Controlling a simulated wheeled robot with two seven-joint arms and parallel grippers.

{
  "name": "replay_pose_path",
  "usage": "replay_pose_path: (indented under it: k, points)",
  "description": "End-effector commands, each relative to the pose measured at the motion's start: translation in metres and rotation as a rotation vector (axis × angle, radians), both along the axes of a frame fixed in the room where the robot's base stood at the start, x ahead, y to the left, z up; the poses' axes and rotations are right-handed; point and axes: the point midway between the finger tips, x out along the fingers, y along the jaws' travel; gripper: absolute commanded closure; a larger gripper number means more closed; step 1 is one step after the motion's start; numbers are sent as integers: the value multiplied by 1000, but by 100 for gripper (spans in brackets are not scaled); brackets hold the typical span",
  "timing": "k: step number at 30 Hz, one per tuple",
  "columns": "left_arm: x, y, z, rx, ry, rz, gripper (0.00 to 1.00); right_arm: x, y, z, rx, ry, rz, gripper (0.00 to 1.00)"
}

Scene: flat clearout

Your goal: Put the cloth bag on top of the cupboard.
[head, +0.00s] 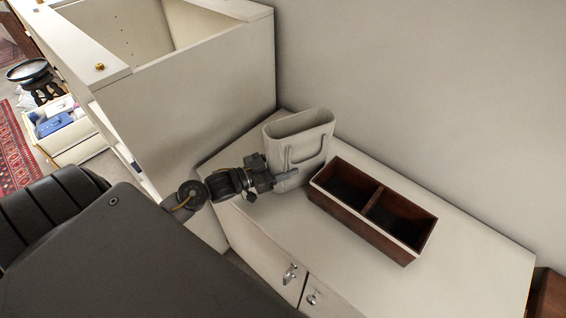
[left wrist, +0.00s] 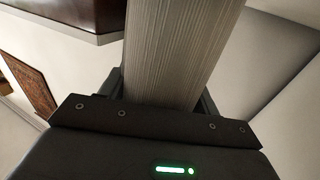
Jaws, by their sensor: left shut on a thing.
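The cloth bag (head: 300,142) is off-white with handles and an open top. It is upright on or just above the left end of the white cupboard top (head: 455,232), near the wall; I cannot tell if its base touches. My left gripper (head: 281,178) is shut on the lower front side of the bag. In the left wrist view the bag's ribbed grey fabric (left wrist: 182,50) fills the space between the jaws. My right gripper is in neither view.
A dark wooden two-part box (head: 362,224) stands on the cupboard just right of the bag. A tall white open-topped cabinet (head: 190,95) stands to the left. The right part of the cupboard top is clear. A red rug (head: 14,150) and a crate (head: 65,130) lie far left.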

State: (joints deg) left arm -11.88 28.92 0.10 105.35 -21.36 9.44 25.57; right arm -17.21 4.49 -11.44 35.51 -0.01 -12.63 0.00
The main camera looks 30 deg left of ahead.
Motion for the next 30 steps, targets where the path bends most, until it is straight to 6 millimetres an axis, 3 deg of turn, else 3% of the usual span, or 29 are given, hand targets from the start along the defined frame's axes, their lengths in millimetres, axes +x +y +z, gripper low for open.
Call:
replay_pose_path:
  k: [2,3,8,19,30]
  points:
    - [0,0,-2,-1,-1,0,66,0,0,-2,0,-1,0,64]
    - [0,0,-2,0,0,0,35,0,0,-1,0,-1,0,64]
    - [0,0,-2,0,0,0,16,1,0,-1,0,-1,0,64]
    - [-4,2,-1,1,2,0,16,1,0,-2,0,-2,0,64]
    - [-67,39,-4,2,5,0,16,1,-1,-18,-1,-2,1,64]
